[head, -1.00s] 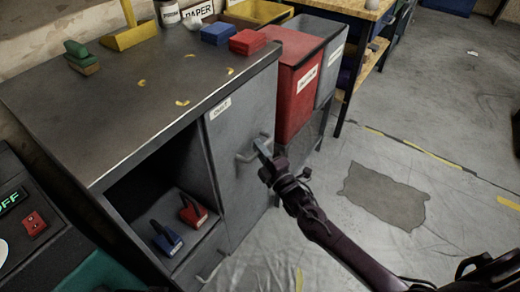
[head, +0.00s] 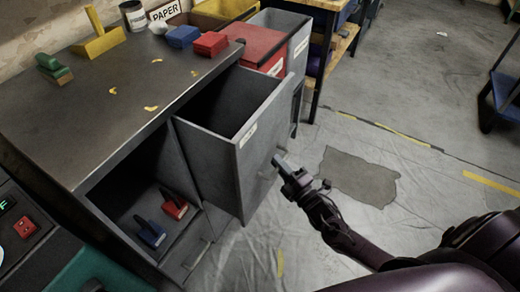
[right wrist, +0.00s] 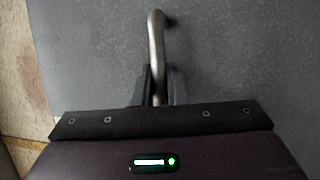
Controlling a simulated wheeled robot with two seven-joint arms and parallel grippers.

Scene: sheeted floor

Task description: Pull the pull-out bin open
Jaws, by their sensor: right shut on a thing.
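The grey pull-out bin (head: 262,160) stands well out of the grey cabinet (head: 92,130) in the head view, and its dark, empty-looking inside shows from above. A small white label is on the top of its front. My right gripper (head: 281,163) is at the bin's front, shut on the bar handle. In the right wrist view the metal handle (right wrist: 156,60) runs down between the two fingers of the gripper (right wrist: 157,88), against the grey front panel. My left gripper is not in view.
A red bin (head: 258,48) and a grey bin stand behind the pull-out bin. An open shelf below the cabinet top holds a blue block (head: 150,233) and a red block (head: 174,205) with handles. The sheeted floor to the right is clear around a dark patch (head: 360,177).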

